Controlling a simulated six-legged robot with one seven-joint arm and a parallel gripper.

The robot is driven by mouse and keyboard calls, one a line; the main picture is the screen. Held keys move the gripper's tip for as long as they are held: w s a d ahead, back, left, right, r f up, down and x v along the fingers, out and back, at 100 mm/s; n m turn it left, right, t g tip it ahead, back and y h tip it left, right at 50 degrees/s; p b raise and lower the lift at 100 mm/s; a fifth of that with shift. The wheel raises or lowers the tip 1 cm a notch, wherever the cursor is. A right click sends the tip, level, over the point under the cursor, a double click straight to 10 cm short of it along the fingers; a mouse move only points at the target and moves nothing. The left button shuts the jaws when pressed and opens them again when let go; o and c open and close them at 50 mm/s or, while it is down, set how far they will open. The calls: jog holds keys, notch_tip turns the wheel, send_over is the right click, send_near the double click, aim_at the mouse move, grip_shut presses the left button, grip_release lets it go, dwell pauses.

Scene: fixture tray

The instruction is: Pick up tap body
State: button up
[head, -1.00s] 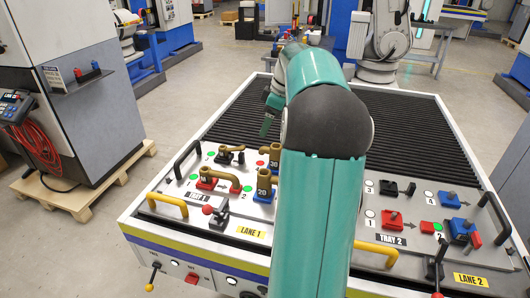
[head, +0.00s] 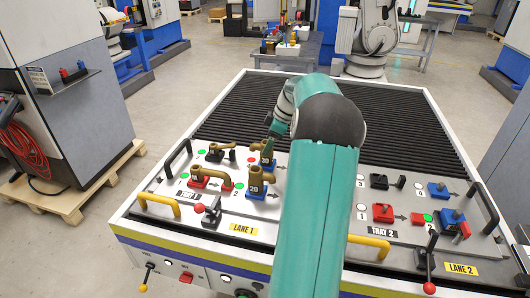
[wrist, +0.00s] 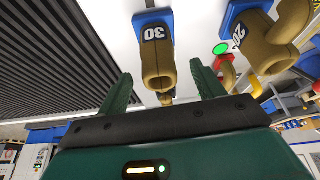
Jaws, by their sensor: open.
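A brass tap body marked 30 (head: 266,158) stands on a blue base on the left tray. It also shows in the wrist view (wrist: 157,60), with its open pipe end towards my gripper. A second brass tap body marked 20 (head: 256,181) stands in front of it and shows at the upper right of the wrist view (wrist: 265,45). My gripper (wrist: 160,72) is open, with one green finger on each side of the 30 body. In the head view my arm partly hides the gripper.
A brass pipe on a red base (head: 211,173) lies left of the tap bodies. A red-knobbed lever (head: 212,213) and yellow handle (head: 159,204) are near the front edge. Tray 2 (head: 384,234) holds red, blue and black fixtures. The ribbed black surface (head: 250,105) behind is clear.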

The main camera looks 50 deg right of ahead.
jog(key=x, duration=0.4)
jog(key=shift+r, duration=0.15)
grip_shut()
jog(key=shift+r, duration=0.1)
